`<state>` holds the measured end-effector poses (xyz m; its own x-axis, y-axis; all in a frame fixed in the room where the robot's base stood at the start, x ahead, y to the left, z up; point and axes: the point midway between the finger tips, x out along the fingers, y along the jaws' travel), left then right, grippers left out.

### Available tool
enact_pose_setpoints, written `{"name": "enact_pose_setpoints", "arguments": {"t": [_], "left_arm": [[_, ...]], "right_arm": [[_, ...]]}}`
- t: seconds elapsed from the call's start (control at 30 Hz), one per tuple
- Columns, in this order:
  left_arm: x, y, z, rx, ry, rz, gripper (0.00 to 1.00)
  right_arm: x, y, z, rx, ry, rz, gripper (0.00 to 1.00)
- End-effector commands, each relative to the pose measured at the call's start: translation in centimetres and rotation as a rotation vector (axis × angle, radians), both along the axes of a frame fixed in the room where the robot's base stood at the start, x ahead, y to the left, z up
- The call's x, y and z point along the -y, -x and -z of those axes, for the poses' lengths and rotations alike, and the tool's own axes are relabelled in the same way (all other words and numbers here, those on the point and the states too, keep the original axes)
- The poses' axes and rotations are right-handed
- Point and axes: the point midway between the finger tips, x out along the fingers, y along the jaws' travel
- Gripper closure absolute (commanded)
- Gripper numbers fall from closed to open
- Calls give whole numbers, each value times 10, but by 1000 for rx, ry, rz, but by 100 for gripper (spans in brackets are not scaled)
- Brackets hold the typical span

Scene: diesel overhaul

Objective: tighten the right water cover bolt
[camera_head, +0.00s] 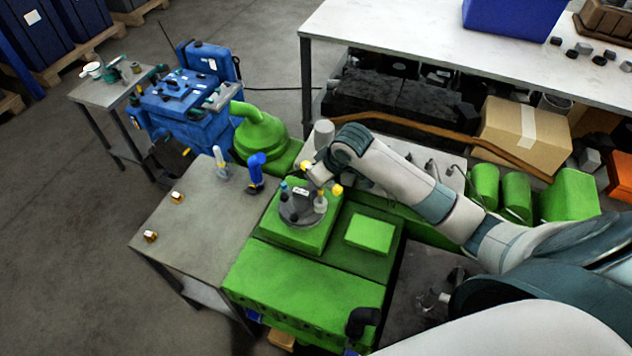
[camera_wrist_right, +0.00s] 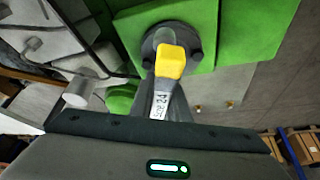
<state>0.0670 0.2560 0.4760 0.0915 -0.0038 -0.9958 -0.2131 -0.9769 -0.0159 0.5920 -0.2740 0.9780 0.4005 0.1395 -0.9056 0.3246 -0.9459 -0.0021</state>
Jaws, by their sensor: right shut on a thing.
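A dark grey round cover (camera_head: 296,212) with several bolts around its rim sits on a green block (camera_head: 290,238). The cover (camera_wrist_right: 192,40) also shows in the wrist view, partly hidden by a yellow piece (camera_wrist_right: 171,62). My right gripper (camera_head: 316,174) is over the far side of the cover. In the wrist view my right gripper (camera_wrist_right: 172,90) is shut on the yellow piece, with a white label below it. I cannot tell whether the yellow piece touches a bolt. Another yellow-topped part (camera_head: 337,190) shows right of the cover. My left gripper is not in view.
A grey table (camera_head: 205,235) left of the green engine (camera_head: 305,285) holds a blue upright part (camera_head: 255,172), a white-and-blue part (camera_head: 220,162) and two small brass pieces (camera_head: 176,197). A raised green pad (camera_head: 370,234) lies right of the cover. A white bench (camera_head: 400,40) stands behind.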

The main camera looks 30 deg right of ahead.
Motion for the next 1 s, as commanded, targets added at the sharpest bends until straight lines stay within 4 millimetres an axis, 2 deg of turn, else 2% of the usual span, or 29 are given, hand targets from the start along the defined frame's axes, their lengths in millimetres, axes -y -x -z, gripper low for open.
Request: {"name": "enact_pose_setpoints", "arguments": {"t": [0.47,0.67,1.0], "left_arm": [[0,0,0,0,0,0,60],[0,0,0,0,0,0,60],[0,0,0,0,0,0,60]], "right_arm": [[-1,0,0,1,-3,63,100],[0,1,0,1,-7,275,100],[6,5,1,-2,-7,767,100]]}}
